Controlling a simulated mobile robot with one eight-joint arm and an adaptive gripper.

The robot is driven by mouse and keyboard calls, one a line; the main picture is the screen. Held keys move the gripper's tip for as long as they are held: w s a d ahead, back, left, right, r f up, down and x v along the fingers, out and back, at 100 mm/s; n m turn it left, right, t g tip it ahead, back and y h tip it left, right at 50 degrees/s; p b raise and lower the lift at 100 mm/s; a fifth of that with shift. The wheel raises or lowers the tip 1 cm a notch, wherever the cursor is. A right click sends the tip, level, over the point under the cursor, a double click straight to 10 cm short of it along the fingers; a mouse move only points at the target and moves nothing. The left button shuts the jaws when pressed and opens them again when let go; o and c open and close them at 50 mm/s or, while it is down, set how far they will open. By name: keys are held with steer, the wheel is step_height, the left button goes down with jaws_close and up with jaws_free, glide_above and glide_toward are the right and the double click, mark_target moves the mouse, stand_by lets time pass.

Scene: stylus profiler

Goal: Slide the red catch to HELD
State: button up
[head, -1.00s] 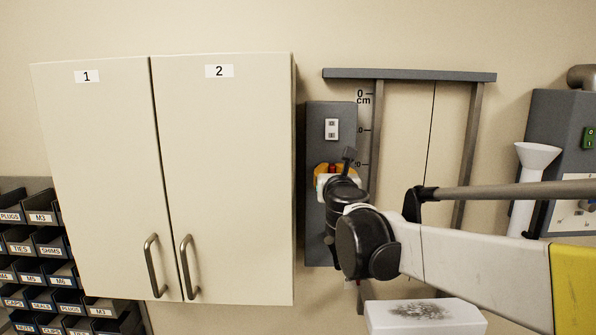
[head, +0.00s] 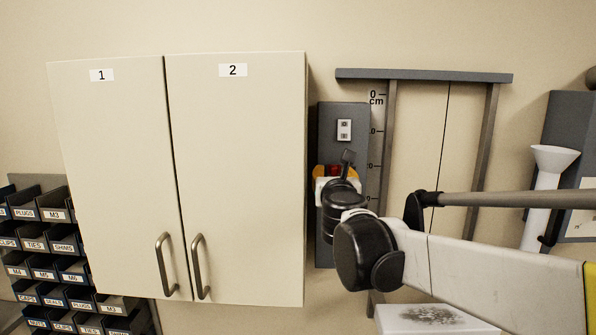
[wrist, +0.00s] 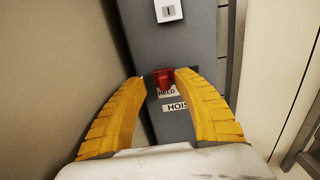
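The red catch (wrist: 163,77) stands out from a grey panel (wrist: 179,42) and shows between my yellow fingertips in the wrist view. It sits just above a white HELD label (wrist: 167,92), which is partly covered. My gripper (wrist: 160,80) is open around the catch. The right fingertip is at or very near its side; a small gap shows at the left one. In the head view, my gripper (head: 336,172) is at the panel (head: 329,122), with the red catch (head: 335,169) partly visible between the fingers.
A white switch plate (head: 344,130) is above the catch. A tall cabinet (head: 235,180) stands close to the panel's left. A framed door with a cm scale (head: 375,150) is at its right.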

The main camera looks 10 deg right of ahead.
steer(key=v, duration=1)
